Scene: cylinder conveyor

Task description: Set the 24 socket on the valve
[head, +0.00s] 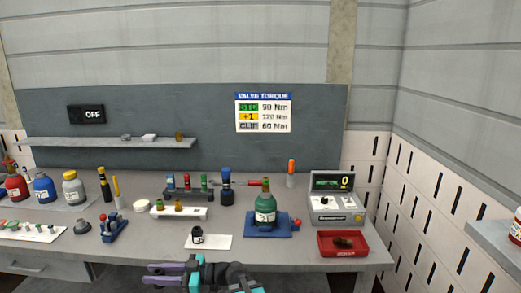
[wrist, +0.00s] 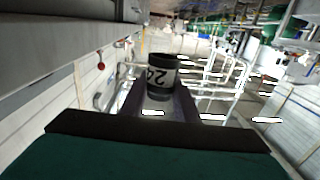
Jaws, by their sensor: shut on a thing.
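A dark socket (wrist: 162,78) with a white band reading 24, upside down, sits between the fingers of my gripper (wrist: 158,100) in the wrist view. My gripper (head: 153,274) is shut on it at the bottom edge of the head view, in front of the bench, its purple fingers pointing left. I cannot make out the socket in the head view. The green cylinder (head: 265,208) stands upright in a blue holder (head: 262,231) right of the bench's middle. Its valve (head: 266,187) is on top, too small to make out well. My gripper is apart from it, nearer and to the left.
A red tray (head: 341,251) and a torque readout box (head: 336,213) stand right of the cylinder. A small dark bottle (head: 197,237) stands on a white mat left of it. A tool rack (head: 178,194) and a white socket holder (head: 181,214) stand behind. The bench front (head: 160,245) has free room.

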